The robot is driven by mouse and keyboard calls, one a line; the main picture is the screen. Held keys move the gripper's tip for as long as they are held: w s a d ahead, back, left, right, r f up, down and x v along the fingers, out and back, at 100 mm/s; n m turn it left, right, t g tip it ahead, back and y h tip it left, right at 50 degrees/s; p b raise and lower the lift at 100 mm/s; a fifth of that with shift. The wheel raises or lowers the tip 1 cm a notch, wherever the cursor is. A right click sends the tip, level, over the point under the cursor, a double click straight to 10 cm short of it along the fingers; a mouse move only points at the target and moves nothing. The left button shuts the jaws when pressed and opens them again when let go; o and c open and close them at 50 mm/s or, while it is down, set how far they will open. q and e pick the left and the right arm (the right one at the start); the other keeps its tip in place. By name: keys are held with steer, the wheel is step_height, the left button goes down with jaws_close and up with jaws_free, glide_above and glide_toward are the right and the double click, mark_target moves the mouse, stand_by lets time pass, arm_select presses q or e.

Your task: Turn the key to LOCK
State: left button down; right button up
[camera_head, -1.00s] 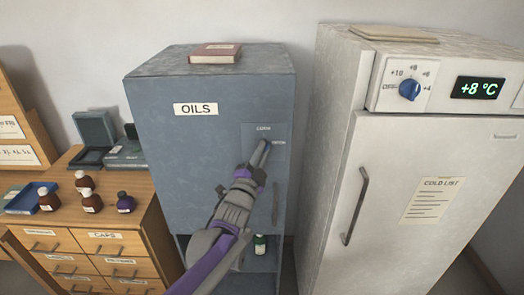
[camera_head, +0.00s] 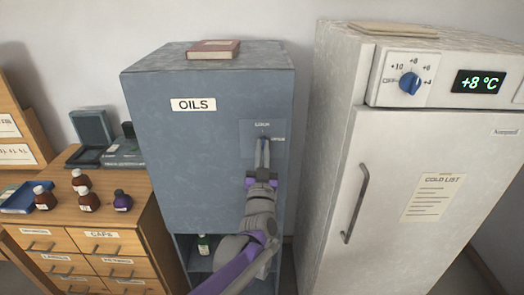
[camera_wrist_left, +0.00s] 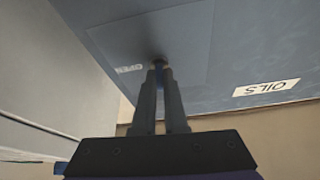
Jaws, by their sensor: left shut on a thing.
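The blue-grey OILS cabinet (camera_head: 190,150) stands in the middle of the head view, its door upright and flush. A lock plate (camera_head: 252,131) on its upper right carries a label at the top that seems to read LOCK, and another at the right. My left gripper (camera_head: 263,142) points up at this plate and is shut on the key, which is mostly hidden between the fingers. In the left wrist view the fingertips (camera_wrist_left: 160,70) meet at the key, at a dark keyhole spot, with an OPEN label (camera_wrist_left: 130,69) beside it. My right gripper is in neither view.
A white fridge (camera_head: 400,150) stands close on the right, with a long handle and a blue dial (camera_head: 409,83). A wooden drawer unit (camera_head: 100,240) with several bottles stands on the left. A red book (camera_head: 213,49) lies on the cabinet.

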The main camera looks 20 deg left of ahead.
arm_select(q)
steer(key=shift+n+y, duration=0.6)
steer(key=shift+n, duration=0.4)
steer(key=c, duration=1)
jaws_free()
steer(key=shift+o, duration=0.2)
steer(key=shift+d, duration=0.1)
steer(key=b+v, duration=0.1)
steer(key=v, duration=0.9)
steer(key=shift+s+b, duration=0.35)
steer(key=shift+d, duration=0.15)
